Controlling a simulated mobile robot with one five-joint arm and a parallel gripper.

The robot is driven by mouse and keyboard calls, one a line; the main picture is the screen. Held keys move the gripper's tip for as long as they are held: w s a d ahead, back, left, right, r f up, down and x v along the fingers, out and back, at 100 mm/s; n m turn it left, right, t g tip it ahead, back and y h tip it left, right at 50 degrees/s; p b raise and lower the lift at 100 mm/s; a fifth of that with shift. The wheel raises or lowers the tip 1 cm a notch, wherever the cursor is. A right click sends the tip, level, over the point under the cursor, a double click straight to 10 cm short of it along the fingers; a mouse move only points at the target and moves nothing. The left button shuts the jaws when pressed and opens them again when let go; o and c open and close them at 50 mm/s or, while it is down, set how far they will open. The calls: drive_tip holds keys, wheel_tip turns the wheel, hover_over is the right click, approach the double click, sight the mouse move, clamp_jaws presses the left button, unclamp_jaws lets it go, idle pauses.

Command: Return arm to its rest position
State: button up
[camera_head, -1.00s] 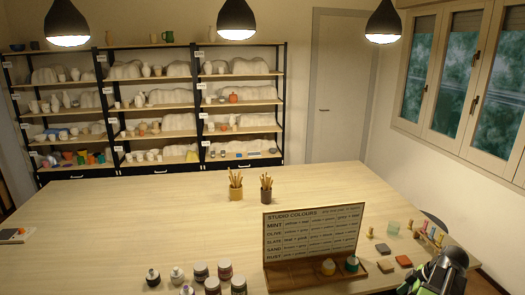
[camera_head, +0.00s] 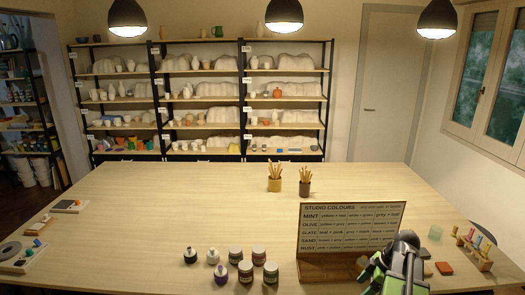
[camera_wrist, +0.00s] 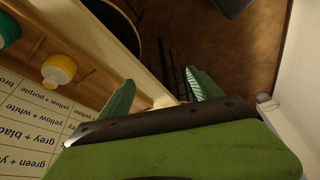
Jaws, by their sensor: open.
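My gripper (camera_head: 384,272) is at the lower right of the head view, green and black, in front of the right end of the colour board. In the wrist view my gripper (camera_wrist: 160,80) has its two green fingers spread apart with nothing held between them. The table edge and dark floor show beyond the fingers. The arm hides the board's lower right corner and part of its wooden tray in the head view.
The studio colours board (camera_head: 345,226) stands at the table's front. A yellow-capped jar (camera_wrist: 58,70) is close to my gripper. Several paint jars (camera_head: 235,255) stand left of the board. Coloured tools in a rack (camera_head: 474,250) are at right. The table's middle left (camera_head: 150,215) is clear.

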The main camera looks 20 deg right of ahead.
drive_tip(key=w+a+f+n+g+b, duration=0.15)
drive_tip(key=w+a, duration=0.25)
drive_tip(key=a, duration=0.6)
drive_tip(key=w+a+f+n+g+b, duration=0.1)
drive_tip(key=w+a+f, duration=0.3)
drive_tip(key=a, duration=0.7)
drive_tip(key=a+f+m+h+b, duration=0.1)
drive_tip(key=a+m+h+b, duration=0.1)
drive_tip(key=a+m, duration=1)
drive_tip(key=a+h, duration=0.1)
drive_tip(key=a, duration=0.2)
drive_tip(key=shift+s+a+f+m, duration=0.15)
drive_tip(key=shift+s+f+m, duration=0.1)
drive_tip(key=shift+m, duration=0.1)
